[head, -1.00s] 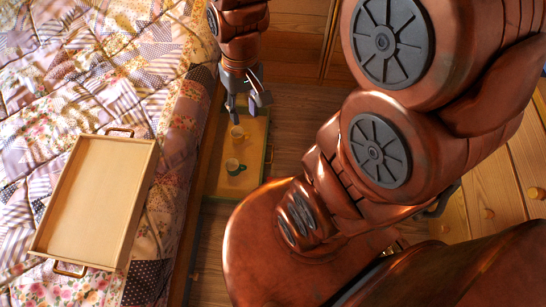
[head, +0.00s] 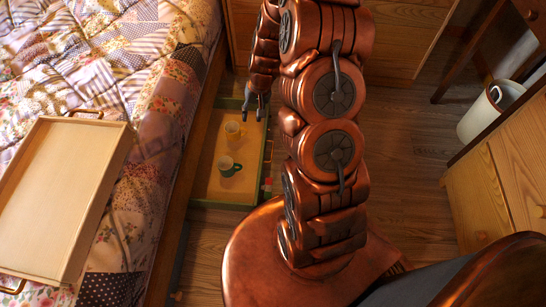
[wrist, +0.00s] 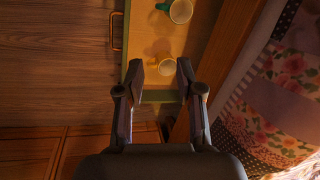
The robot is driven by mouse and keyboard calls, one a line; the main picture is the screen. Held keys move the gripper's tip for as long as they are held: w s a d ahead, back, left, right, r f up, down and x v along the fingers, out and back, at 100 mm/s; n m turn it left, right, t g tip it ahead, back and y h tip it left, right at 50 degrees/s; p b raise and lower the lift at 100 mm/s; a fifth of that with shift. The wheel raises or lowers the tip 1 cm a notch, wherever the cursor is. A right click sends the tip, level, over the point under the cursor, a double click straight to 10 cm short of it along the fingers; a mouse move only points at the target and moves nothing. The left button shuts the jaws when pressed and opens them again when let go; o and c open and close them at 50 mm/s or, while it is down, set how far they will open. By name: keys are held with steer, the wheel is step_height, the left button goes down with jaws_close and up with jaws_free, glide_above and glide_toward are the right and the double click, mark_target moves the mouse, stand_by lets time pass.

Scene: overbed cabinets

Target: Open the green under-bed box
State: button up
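The green under-bed box (head: 222,204) sticks out from under the bed's side onto the floor. Its floor is yellowish wood, its rim is green, and a bar handle (head: 268,152) is on its right side. The handle also shows in the wrist view (wrist: 115,31), left of the box. A yellow mug (head: 233,130) and a green mug (head: 229,167) are inside. My gripper (head: 255,108) is over the box's far end. In the wrist view my gripper (wrist: 161,68) has its fingers apart, pointing towards the yellow mug, with nothing held. The box's bed-side edge is partly hidden.
A wooden tray (head: 60,190) with handles lies on the patchwork quilt (head: 95,60). A wooden cabinet (head: 480,195) and a white bin (head: 490,112) stand at the right. Wooden floor (head: 415,150) is clear between my arm and the cabinet.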

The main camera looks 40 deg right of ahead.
mark_target(272, 152)
steer(key=shift+d+f+m+h+b, duration=0.3)
steer(key=shift+d+f+b, duration=1.35)
steer(key=shift+f, duration=3.6)
steer(key=shift+d+f+m+h+b, duration=0.1)
steer(key=shift+d+f+m+b, duration=1)
steer(key=shift+f, duration=4.15)
steer(key=shift+d+f+n+h+b, duration=0.1)
steer(key=shift+d+f+b, duration=1.35)
steer(key=shift+f+b, duration=2.65)
step_height(272, 152, down, 2)
steer(key=shift+f+p, duration=0.1)
steer(key=shift+p, duration=1.05)
jaws_close()
